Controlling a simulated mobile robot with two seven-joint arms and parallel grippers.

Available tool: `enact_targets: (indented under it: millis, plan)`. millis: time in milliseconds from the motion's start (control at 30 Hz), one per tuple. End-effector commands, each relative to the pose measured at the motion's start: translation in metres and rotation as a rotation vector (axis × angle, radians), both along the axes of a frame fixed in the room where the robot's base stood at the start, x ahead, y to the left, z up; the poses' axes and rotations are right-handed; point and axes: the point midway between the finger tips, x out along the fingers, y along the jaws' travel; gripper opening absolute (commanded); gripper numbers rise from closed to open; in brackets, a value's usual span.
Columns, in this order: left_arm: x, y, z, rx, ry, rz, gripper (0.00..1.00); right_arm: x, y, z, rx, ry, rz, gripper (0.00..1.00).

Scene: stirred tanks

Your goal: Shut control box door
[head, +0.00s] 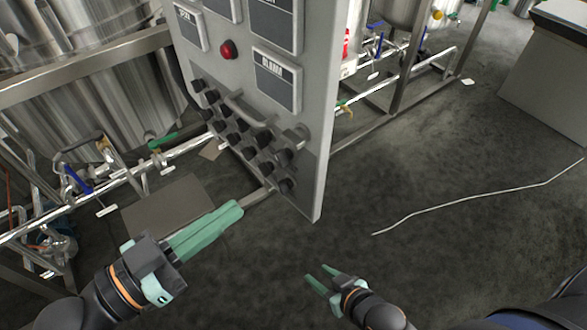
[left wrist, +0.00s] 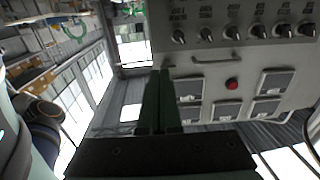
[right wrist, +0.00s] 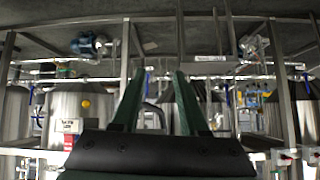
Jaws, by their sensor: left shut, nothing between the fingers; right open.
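The control box door (head: 318,110) is a light grey panel with dark displays, a red button (head: 227,49), rows of black knobs and a bar handle (head: 243,110). Its free lower right edge hangs over the floor in the head view; how far it stands open I cannot tell. My left gripper (head: 238,208) is shut and empty, below and left of the door's lower corner, apart from it. The door (left wrist: 255,70) and its handle (left wrist: 217,59) also show in the left wrist view, right of the fingers. My right gripper (head: 316,277) is open and empty, below the door's corner.
A large steel tank (head: 120,100) with pipes and valves stands at left. Steel frames and more tanks stand behind the door. A pale cable (head: 450,207) lies on the dark floor at right. A grey cabinet (head: 545,75) stands at upper right. The floor between is clear.

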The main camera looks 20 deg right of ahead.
Motion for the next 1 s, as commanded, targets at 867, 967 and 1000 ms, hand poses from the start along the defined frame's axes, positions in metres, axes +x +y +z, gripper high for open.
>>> enact_targets:
  millis: [867,967,1000]
  plan:
    - [0.051,-0.106,0.002,-0.001,0.002,0.001,0.00,-0.014,-0.021,0.011,-0.028,0.014,-0.037,0.43]
    - [0.054,-0.113,0.001,-0.001,0.002,0.002,0.00,-0.014,-0.021,0.012,-0.025,0.011,-0.038,0.43]
    - [0.055,-0.114,0.001,-0.001,0.002,0.001,0.00,-0.014,-0.021,0.012,-0.025,0.010,-0.038,0.43]
